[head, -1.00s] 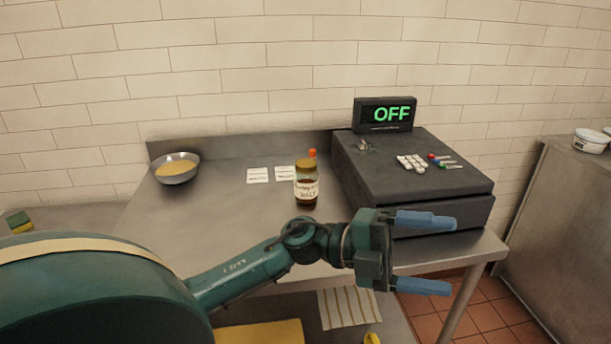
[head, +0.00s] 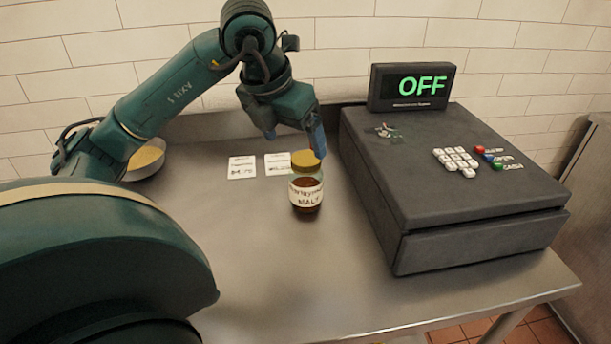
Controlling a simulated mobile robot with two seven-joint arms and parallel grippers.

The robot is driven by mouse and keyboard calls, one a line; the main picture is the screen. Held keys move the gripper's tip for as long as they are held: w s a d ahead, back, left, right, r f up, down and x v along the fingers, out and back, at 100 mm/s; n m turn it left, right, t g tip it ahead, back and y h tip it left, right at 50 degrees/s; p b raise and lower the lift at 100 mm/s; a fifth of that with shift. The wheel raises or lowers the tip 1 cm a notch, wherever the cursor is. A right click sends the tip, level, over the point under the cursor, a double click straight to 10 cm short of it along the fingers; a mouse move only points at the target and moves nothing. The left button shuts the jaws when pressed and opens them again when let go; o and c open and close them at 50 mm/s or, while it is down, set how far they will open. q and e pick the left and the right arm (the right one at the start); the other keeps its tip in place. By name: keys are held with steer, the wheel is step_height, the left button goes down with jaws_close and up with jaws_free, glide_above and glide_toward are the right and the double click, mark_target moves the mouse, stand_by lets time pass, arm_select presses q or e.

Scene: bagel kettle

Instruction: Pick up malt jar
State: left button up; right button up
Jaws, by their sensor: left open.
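The malt jar (head: 306,194) is brown glass with a yellow lid and a white label reading MALT. It stands upright on the steel table, left of the cash register. My left gripper (head: 297,146) hangs above and just behind the jar, fingers pointing down. The gripper is open and holds nothing that I can see. Whether a finger touches the lid I cannot tell. My right gripper is not in view.
The dark cash register (head: 430,180) with a green OFF display stands close on the right. Two white cards (head: 242,168) lie behind the jar to the left. A metal bowl (head: 148,160) is partly hidden by my arm. The table (head: 290,270) in front of the jar is clear.

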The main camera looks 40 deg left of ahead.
mark_target(300, 163)
arm_select(q)
steer(key=x, duration=0.7)
steer(key=shift+a+f+b, duration=0.15)
steer(key=shift+a+b, duration=0.1)
steer(key=shift+b, duration=0.15)
steer(key=shift+x, duration=2.8)
steer(key=shift+a, duration=0.1)
steer(key=shift+w, duration=0.1)
steer(key=c, duration=1.4)
